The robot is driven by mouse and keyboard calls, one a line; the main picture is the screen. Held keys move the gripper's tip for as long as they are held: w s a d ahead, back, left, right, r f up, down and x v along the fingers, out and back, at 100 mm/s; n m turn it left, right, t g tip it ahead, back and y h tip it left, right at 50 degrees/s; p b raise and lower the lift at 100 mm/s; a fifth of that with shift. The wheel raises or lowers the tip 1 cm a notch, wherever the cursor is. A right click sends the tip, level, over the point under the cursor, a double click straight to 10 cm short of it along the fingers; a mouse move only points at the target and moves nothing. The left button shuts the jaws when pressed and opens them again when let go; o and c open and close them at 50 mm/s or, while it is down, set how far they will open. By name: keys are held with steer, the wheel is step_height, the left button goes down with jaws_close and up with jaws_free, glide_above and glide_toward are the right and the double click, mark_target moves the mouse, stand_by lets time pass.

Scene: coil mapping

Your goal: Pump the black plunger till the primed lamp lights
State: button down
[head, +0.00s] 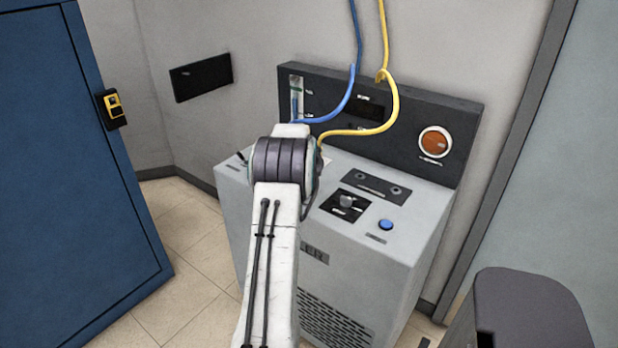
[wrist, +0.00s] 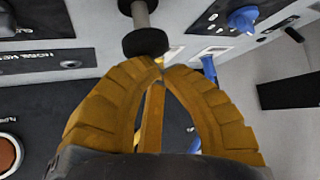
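The plunger's black knob (wrist: 145,42) sits on a grey rod at the top middle of the wrist view. My gripper (wrist: 161,69) has its yellow fingers together at the tips, right by the knob; I cannot tell whether they touch it. Nothing shows held between the fingers. In the head view my arm hides both the gripper and the plunger. A round orange lamp (head: 434,141) is on the dark back panel, dull orange; it also shows at the left of the wrist view (wrist: 8,152). Its label is too small to read.
The grey machine cabinet (head: 385,250) carries a blue button (head: 386,225) and a small grey knob (head: 347,200). A blue hose (head: 352,85) and a yellow hose (head: 393,100) rise from it. A blue cabinet (head: 70,180) stands left, with open floor between.

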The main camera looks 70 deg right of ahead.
steer(key=shift+f+b, duration=1.3)
steer(key=shift+f, duration=0.2)
stand_by(1.2)
steer(key=shift+r, duration=0.15)
steer(key=shift+r+p, duration=1.15)
steer(key=shift+r, duration=0.8)
steer(key=shift+r, duration=0.15)
steer(key=shift+r+p, duration=1.6)
steer(key=shift+r, duration=0.8)
